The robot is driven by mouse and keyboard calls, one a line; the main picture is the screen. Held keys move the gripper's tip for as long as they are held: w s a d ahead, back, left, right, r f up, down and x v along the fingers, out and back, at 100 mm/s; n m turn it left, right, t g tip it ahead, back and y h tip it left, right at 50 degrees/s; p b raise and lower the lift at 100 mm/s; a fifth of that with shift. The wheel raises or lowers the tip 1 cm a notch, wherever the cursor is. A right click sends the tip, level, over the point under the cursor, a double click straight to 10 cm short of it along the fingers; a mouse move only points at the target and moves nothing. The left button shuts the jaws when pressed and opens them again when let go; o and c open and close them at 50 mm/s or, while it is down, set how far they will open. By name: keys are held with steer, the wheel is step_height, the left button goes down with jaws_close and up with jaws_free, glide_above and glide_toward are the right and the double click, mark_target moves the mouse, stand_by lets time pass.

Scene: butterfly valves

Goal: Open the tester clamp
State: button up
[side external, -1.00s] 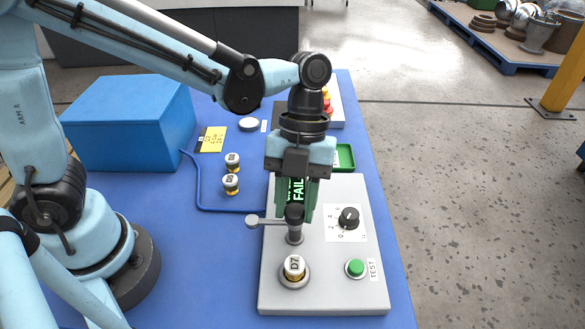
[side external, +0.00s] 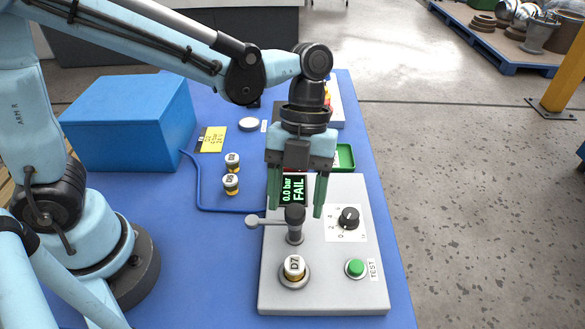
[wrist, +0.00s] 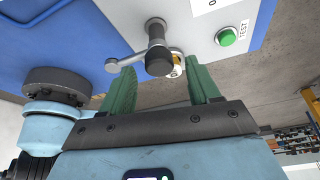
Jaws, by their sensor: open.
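The tester (side external: 330,285) is a grey box on the blue table. Its clamp has a dark upright post (side external: 295,228) and a grey lever with a round knob (side external: 253,222) pointing left. The post and lever also show in the wrist view (wrist: 157,48). A valve marked D7 (side external: 294,268) sits upright in the round seat in front of the post; in the wrist view it is partly hidden behind the post. My gripper (side external: 296,209) is open and empty, its green fingers spread either side of the post top. I cannot tell whether they touch it.
The tester display (side external: 293,190) reads 0.0 bar FAIL. A black dial (side external: 348,218) and green TEST button (side external: 356,268) are right of the post. Two more valves (side external: 231,184), a blue box (side external: 128,125) and a green tray (side external: 345,157) stand behind.

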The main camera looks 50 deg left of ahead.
steer(key=v, duration=1.1)
steer(key=a+f+n+t, duration=0.2)
steer(key=a+n, duration=0.3)
steer(key=n, duration=0.4)
steer(key=s+a+f+n+t+y, duration=0.1)
steer(key=a+n+t, duration=0.3)
steer(key=n, duration=0.6)
steer(key=a+f+n+t+y, duration=0.1)
steer(key=a+f+n+t, duration=0.2)
steer(key=n, duration=0.7)
steer(key=a+t, duration=0.1)
steer(key=a, duration=0.1)
steer(key=shift+s+a+t, duration=0.3)
steer(key=shift+s+t, duration=0.05)
steer(key=shift+t, duration=0.05)
